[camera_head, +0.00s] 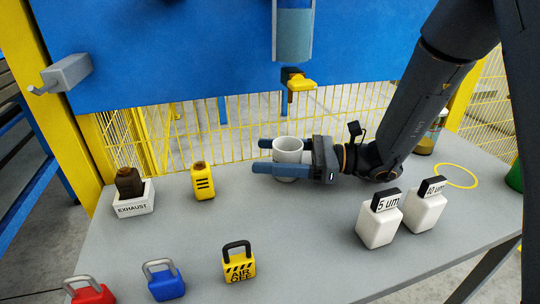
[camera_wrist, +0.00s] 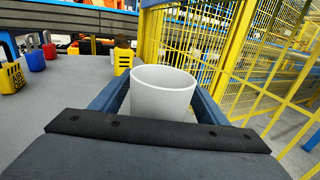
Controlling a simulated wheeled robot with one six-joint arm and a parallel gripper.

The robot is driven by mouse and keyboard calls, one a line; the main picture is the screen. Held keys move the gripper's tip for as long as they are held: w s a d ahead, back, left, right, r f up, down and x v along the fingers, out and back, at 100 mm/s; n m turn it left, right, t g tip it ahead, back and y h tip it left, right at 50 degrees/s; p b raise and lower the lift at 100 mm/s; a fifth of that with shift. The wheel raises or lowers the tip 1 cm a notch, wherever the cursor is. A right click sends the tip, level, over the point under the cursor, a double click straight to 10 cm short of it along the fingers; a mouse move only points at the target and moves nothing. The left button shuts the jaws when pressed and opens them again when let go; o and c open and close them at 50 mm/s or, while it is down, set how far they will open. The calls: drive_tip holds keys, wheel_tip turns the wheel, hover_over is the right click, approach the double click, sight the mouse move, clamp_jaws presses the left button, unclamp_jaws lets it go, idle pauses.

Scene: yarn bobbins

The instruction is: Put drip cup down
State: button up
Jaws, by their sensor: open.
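The drip cup (camera_head: 288,151) is a light grey, open-topped cup. It stands upright at the back edge of the grey table, left of my arm. My gripper (camera_head: 264,160) reaches in from the right, with one blue finger on each side of the cup. The jaws are open around it. In the wrist view the cup (camera_wrist: 162,92) is upright between the two fingers (camera_wrist: 160,98), and its lower part is hidden behind the gripper body. Its base is hard to see, so I cannot tell for certain whether it touches the table.
A clear bowl (camera_head: 293,35) and yellow-handled valve (camera_head: 298,81) hang above the cup. White blocks marked 5 um (camera_head: 379,222) and 40 um (camera_head: 425,208) stand front right. The exhaust block (camera_head: 134,200), yellow block (camera_head: 203,182) and padlocks (camera_head: 238,264) stand left. The table middle (camera_head: 290,225) is clear.

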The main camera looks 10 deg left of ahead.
drive_tip(key=d, duration=0.4)
drive_tip(key=w+d, duration=0.1)
drive_tip(key=d, duration=0.3)
drive_tip(key=w+d, duration=0.1)
drive_tip(key=d, duration=0.3)
